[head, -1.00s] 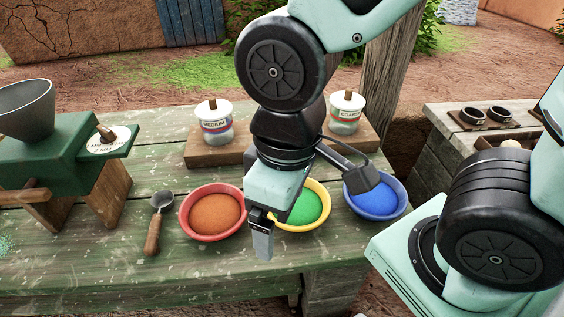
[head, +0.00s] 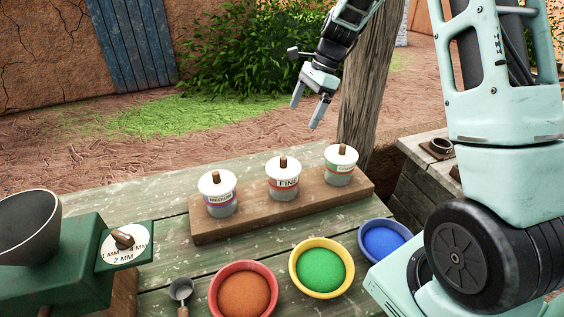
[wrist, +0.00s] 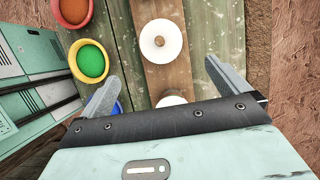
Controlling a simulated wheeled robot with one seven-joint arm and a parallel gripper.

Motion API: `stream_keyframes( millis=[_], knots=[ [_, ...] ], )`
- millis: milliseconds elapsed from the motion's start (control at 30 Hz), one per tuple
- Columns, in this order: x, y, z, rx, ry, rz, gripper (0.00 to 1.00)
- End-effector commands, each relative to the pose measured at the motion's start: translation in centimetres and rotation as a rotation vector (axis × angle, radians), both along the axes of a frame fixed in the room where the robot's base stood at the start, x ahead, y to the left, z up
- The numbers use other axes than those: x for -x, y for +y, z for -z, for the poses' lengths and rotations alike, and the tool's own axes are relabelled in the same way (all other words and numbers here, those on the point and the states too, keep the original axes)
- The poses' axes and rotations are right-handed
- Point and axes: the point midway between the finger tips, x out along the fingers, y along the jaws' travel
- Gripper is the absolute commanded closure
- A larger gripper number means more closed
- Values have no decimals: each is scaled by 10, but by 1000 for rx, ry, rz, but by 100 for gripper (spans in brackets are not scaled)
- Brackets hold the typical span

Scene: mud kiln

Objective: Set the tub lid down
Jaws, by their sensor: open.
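Three tubs stand upright in a row, each with a round white lid with a brown knob: the MEDIUM tub (head: 220,204) with its lid (head: 208,187), the FINE tub (head: 283,190) with its lid (head: 274,164), and the third tub (head: 339,175) with its lid (head: 334,154). All three lids sit on their tubs. My gripper (head: 308,115) is open and empty, raised well above the tubs, with its fingers pointing down. In the wrist view one lid (wrist: 160,30) shows whole ahead of the fingers (wrist: 160,75); another lid (wrist: 170,101) is partly hidden by my gripper.
The tubs stand on a wooden board (head: 240,225) on the green bench (head: 190,265). In front are red (head: 218,300), yellow (head: 296,277) and blue (head: 364,246) bowls of powder, and a scoop (head: 181,289). A green grinder (head: 60,260) stands left; a wooden post (head: 360,100) rises behind.

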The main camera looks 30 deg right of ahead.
Motion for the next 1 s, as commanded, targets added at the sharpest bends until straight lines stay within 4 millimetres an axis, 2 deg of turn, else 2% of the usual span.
stream_keyframes(
  millis=[167, 500, 600, 867, 1000],
  knots=[
    [-1, 9, 23, -3, 7, 5, 0],
    [-5, 36, 87, -2, 6, 3, 0],
    [-7, 41, 100, -1, 5, 1, 0],
    [-8, 47, 117, -2, 4, 3, 0],
    [-7, 53, 133, -3, 6, 2, 0]
  ],
)
